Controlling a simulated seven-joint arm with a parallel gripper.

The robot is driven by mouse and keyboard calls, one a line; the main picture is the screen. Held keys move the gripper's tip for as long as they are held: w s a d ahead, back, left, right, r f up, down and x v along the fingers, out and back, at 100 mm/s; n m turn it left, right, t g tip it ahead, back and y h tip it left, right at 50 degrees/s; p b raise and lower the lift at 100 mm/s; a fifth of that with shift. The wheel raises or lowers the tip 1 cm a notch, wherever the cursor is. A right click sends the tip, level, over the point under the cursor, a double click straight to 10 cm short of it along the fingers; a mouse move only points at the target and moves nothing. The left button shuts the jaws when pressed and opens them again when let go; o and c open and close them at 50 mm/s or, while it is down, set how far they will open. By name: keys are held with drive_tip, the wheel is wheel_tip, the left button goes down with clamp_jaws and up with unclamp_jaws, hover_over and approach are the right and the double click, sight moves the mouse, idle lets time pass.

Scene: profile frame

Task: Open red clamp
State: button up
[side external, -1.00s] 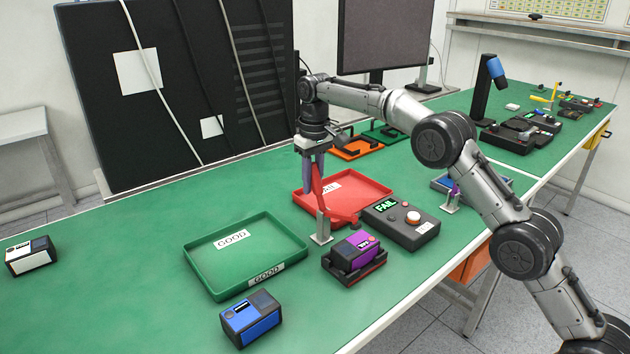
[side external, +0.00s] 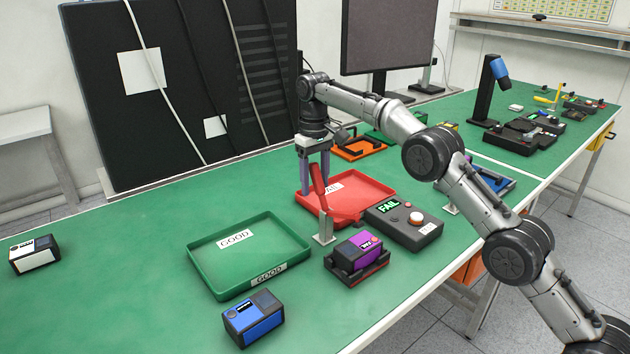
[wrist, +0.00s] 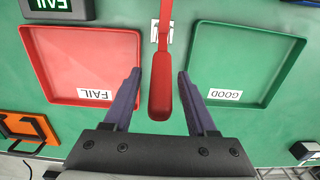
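The red clamp's handle (side external: 319,188) stands nearly upright, leaning a little, on a grey metal bracket (side external: 323,238) beside the fixture. My gripper (side external: 315,190) points down at the handle's upper part, with its fingers on either side. In the wrist view the red handle (wrist: 161,85) lies between the two purple-grey fingertips of my gripper (wrist: 159,74), with a visible gap on both sides. The gripper is open and not touching the handle. A purple device (side external: 363,246) sits in the dark fixture next to the clamp.
A red FAIL tray (side external: 377,190) lies behind the clamp and a green GOOD tray (side external: 240,289) to its left. A tester box (side external: 412,226) reading FAIL stands right of the fixture. A blue device (side external: 252,318) and a white device (side external: 34,254) stand on open table at left.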

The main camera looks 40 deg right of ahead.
sight(315, 169)
drive_tip(key=shift+r, duration=1.55)
drive_tip(key=shift+s+r, duration=0.8)
drive_tip(key=shift+r, duration=0.1)
drive_tip(key=s+r, duration=0.8)
drive_tip(key=s, duration=0.4)
drive_tip(key=shift+s+d, duration=0.25)
